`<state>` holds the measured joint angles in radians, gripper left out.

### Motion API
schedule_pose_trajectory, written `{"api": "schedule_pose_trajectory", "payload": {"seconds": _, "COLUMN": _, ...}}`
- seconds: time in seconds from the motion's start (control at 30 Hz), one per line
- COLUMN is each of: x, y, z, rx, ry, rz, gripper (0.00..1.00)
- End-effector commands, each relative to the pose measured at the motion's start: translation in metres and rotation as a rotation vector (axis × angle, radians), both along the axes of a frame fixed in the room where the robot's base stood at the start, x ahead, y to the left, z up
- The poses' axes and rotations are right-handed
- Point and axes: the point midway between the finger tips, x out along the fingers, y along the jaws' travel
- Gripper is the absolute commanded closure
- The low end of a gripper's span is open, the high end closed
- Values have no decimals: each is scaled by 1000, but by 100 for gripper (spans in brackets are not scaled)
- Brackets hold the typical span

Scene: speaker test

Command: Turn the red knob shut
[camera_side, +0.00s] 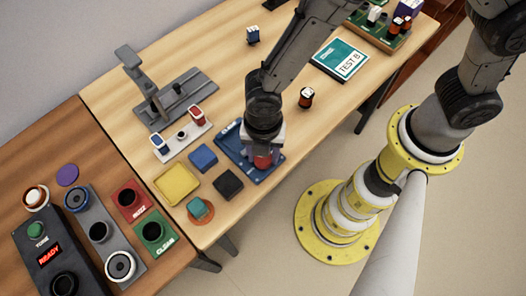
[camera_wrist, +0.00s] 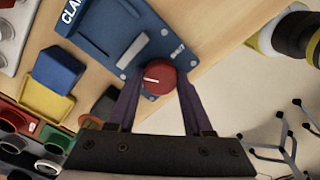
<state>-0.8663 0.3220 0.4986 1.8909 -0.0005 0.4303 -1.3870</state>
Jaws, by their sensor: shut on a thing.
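The red knob (camera_wrist: 158,78) is round, with a white pointer line, and sits at the end of a blue plate (camera_wrist: 100,28) near the word "SHUT". In the wrist view my gripper (camera_wrist: 160,90) has its two dark fingers on either side of the knob, closed on it. The pointer line lies roughly level, pointing left in that view. In the side view the knob (camera_side: 263,161) shows only partly, under my gripper (camera_side: 262,150). The blue plate (camera_side: 234,160) lies flat on the light wood table there.
A grey stand (camera_side: 175,100) is behind. A small dark-and-red item (camera_side: 306,97) stands to the right. A "TEST B" box (camera_side: 340,60) lies farther back.

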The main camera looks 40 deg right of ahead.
Motion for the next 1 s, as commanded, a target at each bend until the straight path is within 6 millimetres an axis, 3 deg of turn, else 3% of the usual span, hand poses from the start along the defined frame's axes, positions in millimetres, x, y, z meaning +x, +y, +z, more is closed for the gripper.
{"api": "schedule_pose_trajectory", "payload": {"seconds": 1.0, "x": -1, "y": 1, "z": 1, "rx": 2, "ry": 0, "rz": -963, "gripper": 100}}
